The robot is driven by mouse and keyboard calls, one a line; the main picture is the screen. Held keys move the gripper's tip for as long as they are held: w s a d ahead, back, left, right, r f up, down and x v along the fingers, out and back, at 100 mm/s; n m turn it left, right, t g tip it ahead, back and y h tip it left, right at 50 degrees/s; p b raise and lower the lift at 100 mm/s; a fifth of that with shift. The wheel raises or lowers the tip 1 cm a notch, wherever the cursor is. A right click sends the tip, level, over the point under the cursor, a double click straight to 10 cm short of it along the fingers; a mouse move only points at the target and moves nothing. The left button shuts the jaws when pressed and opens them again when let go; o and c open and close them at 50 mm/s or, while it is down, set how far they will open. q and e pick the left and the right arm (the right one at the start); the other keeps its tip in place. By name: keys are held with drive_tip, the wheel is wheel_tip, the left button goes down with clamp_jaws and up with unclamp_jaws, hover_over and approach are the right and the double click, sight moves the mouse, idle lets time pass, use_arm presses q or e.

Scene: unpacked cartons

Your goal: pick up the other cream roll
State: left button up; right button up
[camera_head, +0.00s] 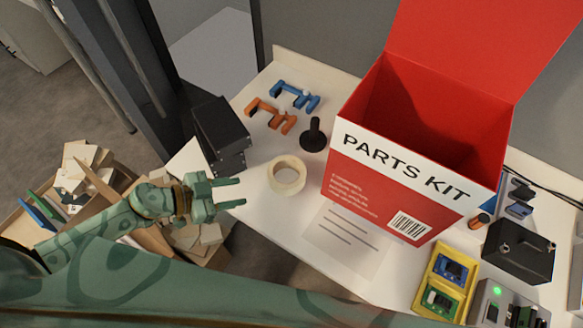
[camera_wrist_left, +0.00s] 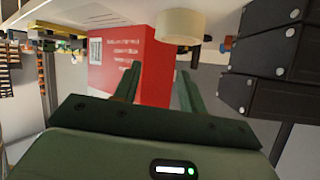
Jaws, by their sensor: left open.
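One cream roll (camera_head: 272,181) lies flat on the white table, near its left edge, in the head view. It also shows at the top of the left wrist view (camera_wrist_left: 180,26). I see no second cream roll. My left gripper (camera_head: 241,191) is open, with its two fingers pointing right towards the roll, a short way left of it. Nothing is between the fingers in the left wrist view (camera_wrist_left: 159,72). My right gripper is not in view.
A red PARTS KIT carton (camera_head: 345,172) stands open right of the roll. Black boxes (camera_head: 220,135) stand to the left, a black plunger-like object (camera_head: 314,138) behind, and orange (camera_head: 270,114) and blue (camera_head: 294,96) clamps farther back. A printed sheet (camera_head: 345,240) lies in front.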

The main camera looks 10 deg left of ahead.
use_arm(q)
drive_tip(key=n+b, duration=0.1)
drive_tip(key=b, duration=0.1)
approach(291, 185)
drive_tip(key=x, duration=0.3)
drive_tip(key=shift+w+d, duration=0.1)
drive_tip(key=shift+d, duration=0.2)
drive_tip(key=shift+w+d+f, duration=0.15)
drive_tip(key=shift+f, duration=0.05)
drive_tip(key=b+x, duration=0.3)
drive_tip(key=x, duration=0.1)
drive_tip(key=shift+w+d+f, duration=0.2)
drive_tip(key=shift+f, duration=0.05)
drive_tip(key=shift+w+d, duration=0.15)
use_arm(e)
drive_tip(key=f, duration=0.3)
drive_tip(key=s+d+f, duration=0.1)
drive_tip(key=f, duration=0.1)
use_arm(q)
clamp_jaws()
